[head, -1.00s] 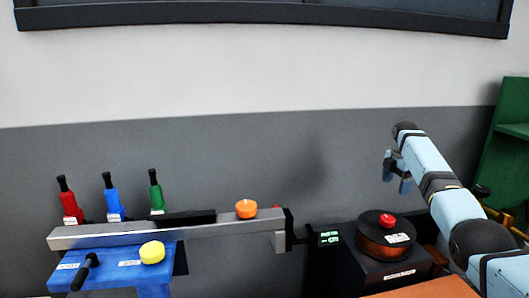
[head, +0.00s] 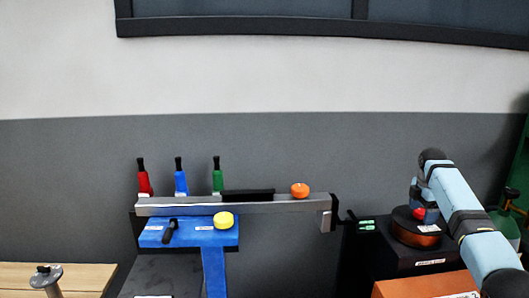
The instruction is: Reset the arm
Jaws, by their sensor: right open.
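The positioner has a grey beam (head: 240,207) lying nearly level across a blue bracket (head: 213,240). Red (head: 144,184), blue (head: 180,181) and green (head: 217,180) black-tipped handles stand along the beam's left half. An orange knob (head: 299,190) sits on top of its right half. A yellow knob (head: 223,220) and a black lever (head: 170,232) are on the bracket's front. My right gripper (head: 415,192) is open and hangs just behind and above the copper-coloured round unit with a red button (head: 419,213). It is well right of the beam and partly hidden. My left gripper is out of view.
A black box (head: 405,256) carries the round unit, with a small green-lit display (head: 367,226) at its left. A wooden tabletop (head: 90,272) is at lower left, with a metal post (head: 47,280) before it. An orange-brown surface (head: 425,287) lies at lower right. A grey wall stands behind.

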